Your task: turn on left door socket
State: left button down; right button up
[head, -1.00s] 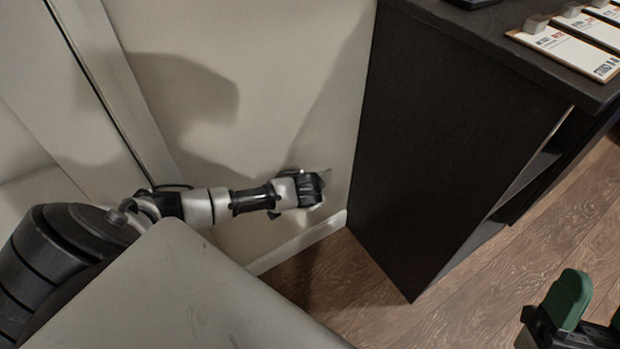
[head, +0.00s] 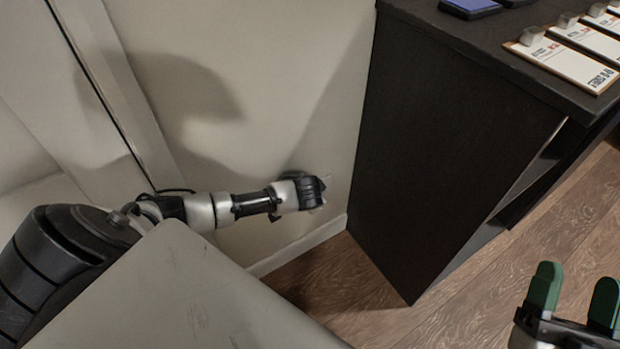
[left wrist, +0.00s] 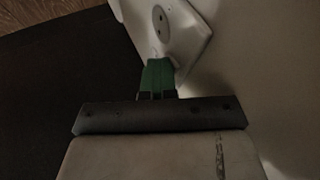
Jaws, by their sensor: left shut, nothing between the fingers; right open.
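The white wall socket (left wrist: 183,30) shows at the top of the left wrist view, with a round outlet in its plate. My left gripper (left wrist: 157,68) is shut and empty, its green fingertips at the lower edge of the socket plate, over or against a small part there. I cannot tell whether they touch it. In the head view my left arm reaches low along the wall and its wrist hides most of the socket; its fingers are hidden there. My right gripper (head: 573,292) is open and empty at the lower right, above the floor.
A black cabinet (head: 440,150) stands right of the socket, close to my left wrist. Clipboards (head: 565,62) and a blue item (head: 470,8) lie on its top. The beige wall (head: 260,90) is behind. Wooden floor (head: 400,325) is clear at lower right.

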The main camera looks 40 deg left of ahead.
pick_arm(q)
jog(key=shift+r+p, duration=0.4)
pick_arm(e)
jog(key=shift+w+f+g+h, duration=0.15)
jog(key=shift+w+f+g, duration=0.25)
jog(key=shift+f+g, duration=0.25)
jog(key=shift+w+f+g+h, duration=0.15)
jog(key=shift+w+f+g, duration=0.2)
jog(key=shift+f+g, duration=0.3)
